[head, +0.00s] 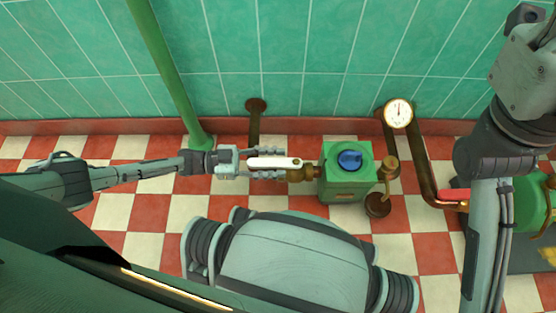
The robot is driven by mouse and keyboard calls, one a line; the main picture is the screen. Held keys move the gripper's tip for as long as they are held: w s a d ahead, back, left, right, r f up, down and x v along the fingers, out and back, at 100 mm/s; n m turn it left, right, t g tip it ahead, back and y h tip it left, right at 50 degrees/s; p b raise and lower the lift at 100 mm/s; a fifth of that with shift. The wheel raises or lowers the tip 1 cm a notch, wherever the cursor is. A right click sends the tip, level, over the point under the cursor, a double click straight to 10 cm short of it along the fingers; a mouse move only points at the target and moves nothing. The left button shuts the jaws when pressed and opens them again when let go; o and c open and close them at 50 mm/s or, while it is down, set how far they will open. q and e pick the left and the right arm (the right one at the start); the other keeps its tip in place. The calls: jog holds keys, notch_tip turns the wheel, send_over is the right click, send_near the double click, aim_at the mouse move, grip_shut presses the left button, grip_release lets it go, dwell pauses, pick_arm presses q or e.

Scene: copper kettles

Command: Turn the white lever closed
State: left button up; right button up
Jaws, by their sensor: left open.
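The white lever (268,162) lies nearly level across the picture, left of a green valve box with a blue knob. Its right end meets a brass fitting (302,174) on the pipe beside the box. My left gripper (277,163) reaches in from the left and is open. One finger shows above the lever and one below it, so the lever lies between them in this view. I cannot tell whether either finger touches it. My right arm stands at the right, and its gripper is out of the picture.
The green box (345,188) has a blue knob (350,160) on top and a brass tap (389,172) at its right. A round gauge (398,113) stands behind. A red lever (454,195) sits further right. A green pole (171,70) rises behind my left arm.

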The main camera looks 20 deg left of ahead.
pick_arm(q)
jog(key=shift+w+d, duration=0.1)
jog(key=shift+d, duration=0.3)
grip_shut()
